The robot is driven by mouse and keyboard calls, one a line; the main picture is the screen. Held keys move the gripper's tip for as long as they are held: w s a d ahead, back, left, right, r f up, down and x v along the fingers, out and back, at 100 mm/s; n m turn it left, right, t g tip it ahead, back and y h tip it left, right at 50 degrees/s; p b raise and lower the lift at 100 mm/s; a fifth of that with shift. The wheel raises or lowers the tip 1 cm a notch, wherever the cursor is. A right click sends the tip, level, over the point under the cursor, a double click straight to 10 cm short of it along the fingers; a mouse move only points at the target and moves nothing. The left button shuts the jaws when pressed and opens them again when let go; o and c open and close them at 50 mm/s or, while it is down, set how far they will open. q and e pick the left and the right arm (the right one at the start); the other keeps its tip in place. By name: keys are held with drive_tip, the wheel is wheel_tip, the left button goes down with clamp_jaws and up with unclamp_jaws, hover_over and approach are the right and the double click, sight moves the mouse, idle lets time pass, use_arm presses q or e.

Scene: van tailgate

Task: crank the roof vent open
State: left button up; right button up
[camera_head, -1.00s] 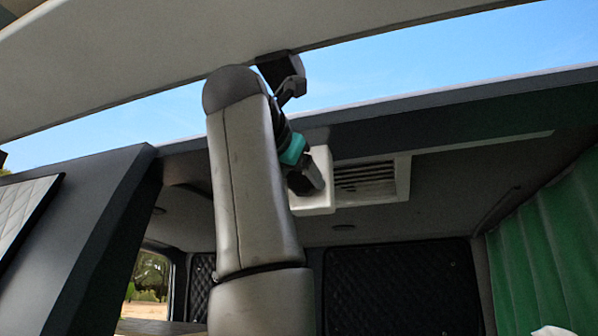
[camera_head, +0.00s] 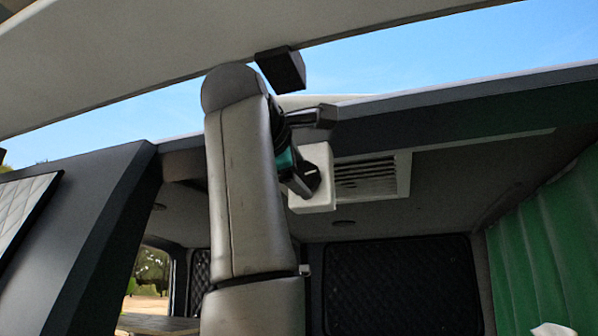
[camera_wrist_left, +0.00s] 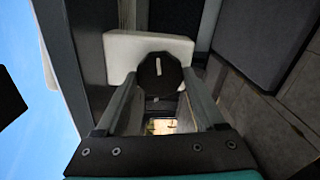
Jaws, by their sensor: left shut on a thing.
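A black round knob (camera_wrist_left: 160,75) with a white mark sits on a white box (camera_wrist_left: 120,55) in the left wrist view. The fingers of my left gripper (camera_wrist_left: 160,88) lie on either side of the knob, shut on it. In the head view, my left gripper (camera_head: 302,184) reaches the white box (camera_head: 322,170) under the roof, and the knob is mostly hidden by it. The slatted roof vent (camera_head: 368,179) is just right of the box. A pale panel (camera_head: 312,101) shows above the roof edge.
The raised tailgate (camera_head: 150,55) spans the top, with a dark block (camera_head: 282,69) on its lower edge near my wrist. The dark roof edge (camera_head: 470,107) runs close behind my gripper. A green curtain (camera_head: 545,250) hangs at right.

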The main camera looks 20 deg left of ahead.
use_arm(q)
drive_tip(key=m, duration=0.5)
drive_tip(key=shift+m, duration=0.3)
drive_tip(key=m, duration=0.4)
drive_tip(key=shift+m, duration=0.3)
drive_tip(key=m, duration=0.4)
drive_tip(key=shift+m+b, duration=0.3)
drive_tip(key=shift+b, duration=0.05)
drive_tip(key=m, duration=0.4)
drive_tip(key=shift+f, duration=0.1)
drive_tip(key=m, duration=0.8)
drive_tip(key=shift+m+p, duration=0.3)
drive_tip(key=shift+p, duration=0.1)
drive_tip(key=m+p, duration=0.1)
drive_tip(key=m, duration=0.3)
drive_tip(key=shift+m+p, duration=0.6)
drive_tip(key=shift+m, duration=1.5)
